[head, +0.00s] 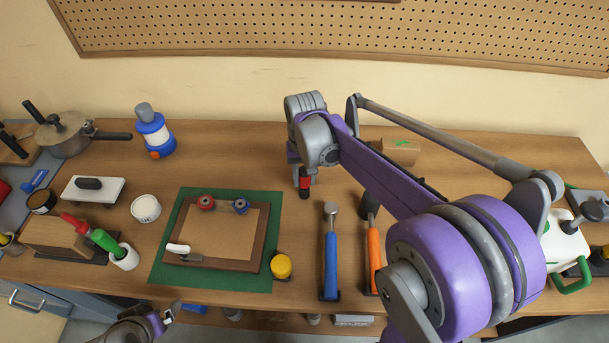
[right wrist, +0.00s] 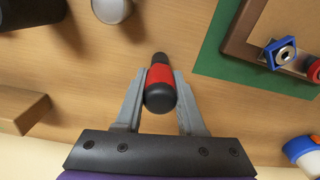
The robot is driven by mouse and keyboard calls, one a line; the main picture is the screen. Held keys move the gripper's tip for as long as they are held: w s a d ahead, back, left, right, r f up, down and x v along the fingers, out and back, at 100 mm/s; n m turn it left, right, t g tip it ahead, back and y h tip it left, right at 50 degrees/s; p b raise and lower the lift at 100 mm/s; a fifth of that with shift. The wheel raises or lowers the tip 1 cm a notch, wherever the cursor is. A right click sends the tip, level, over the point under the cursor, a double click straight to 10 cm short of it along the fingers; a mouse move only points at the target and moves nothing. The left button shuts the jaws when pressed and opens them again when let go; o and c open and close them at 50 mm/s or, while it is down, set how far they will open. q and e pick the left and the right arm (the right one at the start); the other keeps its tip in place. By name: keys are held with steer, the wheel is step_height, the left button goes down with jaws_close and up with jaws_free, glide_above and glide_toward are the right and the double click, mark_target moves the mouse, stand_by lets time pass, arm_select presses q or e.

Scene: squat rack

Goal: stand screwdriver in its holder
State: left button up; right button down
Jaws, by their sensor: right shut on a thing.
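The screwdriver (head: 304,183) has a red and black handle and hangs below my right gripper (head: 303,171) over the bare middle of the bench. In the right wrist view the right fingers (right wrist: 158,95) are closed on both sides of the red band of the screwdriver (right wrist: 161,78). Its shaft is not visible, and I cannot tell whether its lower end touches the bench. I cannot pick out its holder with certainty. My left gripper (head: 167,316) is at the bottom edge, by the bench front, and its jaw opening is unclear.
A green mat (head: 174,255) with a framed board lies left of the gripper.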

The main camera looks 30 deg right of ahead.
steer(key=shift+f, duration=0.15)
steer(key=shift+c, duration=2.2)
jaws_free()
steer(key=shift+o, duration=0.2)
steer(key=o, duration=0.4)
steer(key=shift+c, duration=0.2)
steer(key=shift+o, duration=0.2)
